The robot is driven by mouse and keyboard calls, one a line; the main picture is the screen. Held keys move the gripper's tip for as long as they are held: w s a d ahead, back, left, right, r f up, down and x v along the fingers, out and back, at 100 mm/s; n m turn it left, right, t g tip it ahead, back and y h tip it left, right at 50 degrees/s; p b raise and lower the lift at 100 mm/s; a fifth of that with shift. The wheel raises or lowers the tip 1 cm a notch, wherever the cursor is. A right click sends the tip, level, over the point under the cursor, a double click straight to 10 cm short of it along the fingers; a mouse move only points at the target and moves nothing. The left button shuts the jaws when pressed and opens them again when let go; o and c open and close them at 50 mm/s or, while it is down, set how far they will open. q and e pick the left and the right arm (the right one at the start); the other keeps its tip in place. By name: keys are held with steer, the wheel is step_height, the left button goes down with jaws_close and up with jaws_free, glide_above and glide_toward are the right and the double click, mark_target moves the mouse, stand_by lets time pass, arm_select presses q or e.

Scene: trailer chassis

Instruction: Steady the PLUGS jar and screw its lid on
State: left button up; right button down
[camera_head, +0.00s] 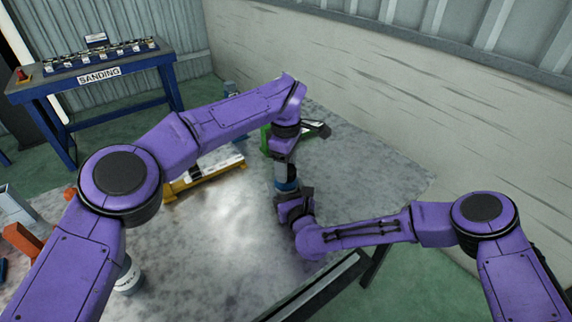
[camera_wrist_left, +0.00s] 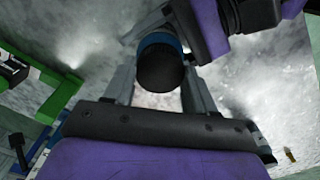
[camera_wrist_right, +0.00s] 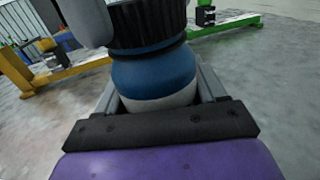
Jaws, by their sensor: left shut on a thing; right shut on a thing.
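The jar (camera_head: 287,186) is blue and white and appears upright at the right part of the table. It fills the middle of the right wrist view (camera_wrist_right: 155,75), with its black ribbed lid (camera_wrist_right: 147,24) on top. My right gripper (camera_head: 290,194) is shut around the jar's body from the near side. My left gripper (camera_head: 284,170) comes from above and is shut on the lid, which shows dark between its fingers in the left wrist view (camera_wrist_left: 160,70). I cannot read a label, and the seam between lid and jar is hard to make out.
A yellow fixture (camera_head: 205,178) lies left of the jar and a green one (camera_head: 266,140) behind it. Another white jar (camera_head: 129,276) stands near the left arm. A blue SANDING bench (camera_head: 100,72) is at the back left. The middle of the table is clear.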

arm_select(q)
steer(key=m, duration=1.3)
steer(key=shift+m, duration=0.3)
arm_select(e)
steer(key=shift+f, duration=0.1)
arm_select(q)
steer(key=o, duration=1)
steer(key=shift+c, duration=0.4)
